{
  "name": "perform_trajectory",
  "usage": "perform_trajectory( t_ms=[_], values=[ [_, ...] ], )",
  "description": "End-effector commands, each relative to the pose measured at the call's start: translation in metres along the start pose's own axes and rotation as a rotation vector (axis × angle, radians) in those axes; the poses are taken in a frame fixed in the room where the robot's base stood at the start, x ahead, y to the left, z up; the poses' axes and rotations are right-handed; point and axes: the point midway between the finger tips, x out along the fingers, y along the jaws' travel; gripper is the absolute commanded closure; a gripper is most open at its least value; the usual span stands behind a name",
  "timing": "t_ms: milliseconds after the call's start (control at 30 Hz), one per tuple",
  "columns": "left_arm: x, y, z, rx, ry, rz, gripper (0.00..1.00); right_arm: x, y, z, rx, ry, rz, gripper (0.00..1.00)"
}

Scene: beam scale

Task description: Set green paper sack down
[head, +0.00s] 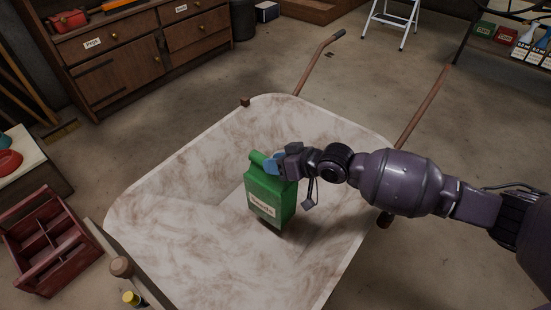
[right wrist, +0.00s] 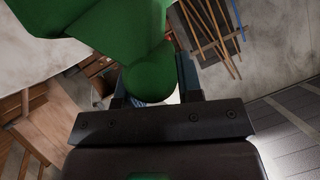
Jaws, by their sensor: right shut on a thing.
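The green paper sack (head: 268,195), with a white label, is upright inside the wheelbarrow (head: 165,180), near the middle of its pale, rust-streaked tray. I cannot tell whether its bottom touches the tray floor. My right gripper (head: 270,162) is shut on the rolled top of the sack. In the right wrist view the green sack (right wrist: 150,75) fills the space between the fingers and rises to the upper left. My left gripper is not in view.
A red divided crate (head: 52,240) stands at the lower left, beside a small table with a red bowl (head: 8,162). A wooden cabinet (head: 120,60) is at the back left. The wheelbarrow's handles (head: 318,62) extend toward the back. Bare tray surrounds the sack.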

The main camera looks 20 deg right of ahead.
Motion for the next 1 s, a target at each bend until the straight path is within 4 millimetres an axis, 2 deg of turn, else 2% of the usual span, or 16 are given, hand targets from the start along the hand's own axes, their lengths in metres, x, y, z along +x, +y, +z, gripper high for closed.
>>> perform_trajectory(
  t_ms=[33, 67, 300, 467, 767, 800, 933, 1000],
  values=[
    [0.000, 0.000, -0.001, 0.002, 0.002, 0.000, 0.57, 0.000, -0.001, -0.007, -0.005, 0.015, -0.004, 1.00],
    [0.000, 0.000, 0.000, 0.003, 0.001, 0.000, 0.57, 0.001, -0.001, -0.005, -0.004, 0.014, -0.004, 1.00],
    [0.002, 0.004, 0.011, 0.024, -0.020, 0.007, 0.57, 0.015, 0.009, 0.022, 0.000, 0.009, -0.004, 1.00],
    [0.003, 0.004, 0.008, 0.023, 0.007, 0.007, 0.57, 0.024, 0.015, 0.037, 0.000, 0.010, -0.004, 1.00],
    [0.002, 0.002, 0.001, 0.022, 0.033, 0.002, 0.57, 0.025, 0.016, 0.037, -0.005, 0.015, -0.003, 1.00],
    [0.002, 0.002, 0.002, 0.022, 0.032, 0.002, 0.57, 0.025, 0.017, 0.043, -0.002, 0.002, 0.001, 0.64],
    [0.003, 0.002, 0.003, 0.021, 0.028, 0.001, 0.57, 0.025, 0.018, 0.043, -0.002, 0.001, 0.001, 0.44],
    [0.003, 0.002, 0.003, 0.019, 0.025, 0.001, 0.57, 0.026, 0.018, 0.044, -0.001, 0.001, 0.001, 0.41]
  ],
)
